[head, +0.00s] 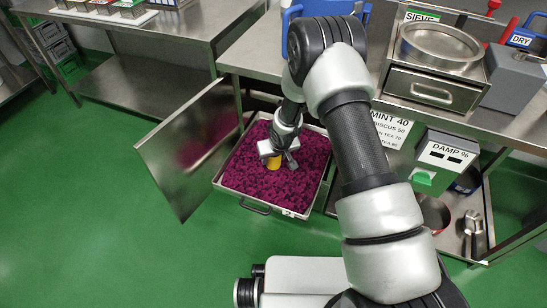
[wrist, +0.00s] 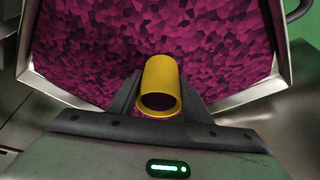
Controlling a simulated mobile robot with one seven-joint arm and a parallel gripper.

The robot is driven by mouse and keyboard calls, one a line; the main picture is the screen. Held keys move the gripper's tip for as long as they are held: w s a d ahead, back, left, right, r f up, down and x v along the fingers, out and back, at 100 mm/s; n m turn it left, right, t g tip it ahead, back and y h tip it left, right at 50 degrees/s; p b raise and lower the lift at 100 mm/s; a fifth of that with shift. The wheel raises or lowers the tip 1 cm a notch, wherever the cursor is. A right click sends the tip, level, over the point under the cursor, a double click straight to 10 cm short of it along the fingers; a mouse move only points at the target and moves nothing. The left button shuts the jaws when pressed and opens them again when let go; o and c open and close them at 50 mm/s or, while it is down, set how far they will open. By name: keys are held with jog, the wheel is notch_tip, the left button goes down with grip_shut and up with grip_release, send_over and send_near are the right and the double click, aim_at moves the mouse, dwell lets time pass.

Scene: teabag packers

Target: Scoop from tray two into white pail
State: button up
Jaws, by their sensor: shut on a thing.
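A pulled-out metal tray (head: 240,196), with a label at its front that looks like a 2, is full of dark purple-magenta material. My gripper (head: 277,157) is over the middle of the tray, shut on a yellow scoop (head: 274,164). In the wrist view the yellow scoop (wrist: 161,72) sits between the two dark fingers, a hollow tube with its near end open. Its far end is against or just above the purple material (wrist: 150,30); I cannot tell how deep. I cannot make out a white pail in either view.
An open metal door (head: 188,150) stands left of the tray. A DAMP % device (head: 445,160) is below the bench. A blue-handled container (head: 325,8) is partly hidden behind my arm. Green floor is clear at left.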

jog(key=shift+a+f, duration=0.1)
jog(key=shift+a, duration=0.05)
jog(key=shift+p, duration=0.65)
notch_tip(320, 180, up, 16)
jog(key=p, duration=0.8)
jog(key=shift+f, duration=0.15)
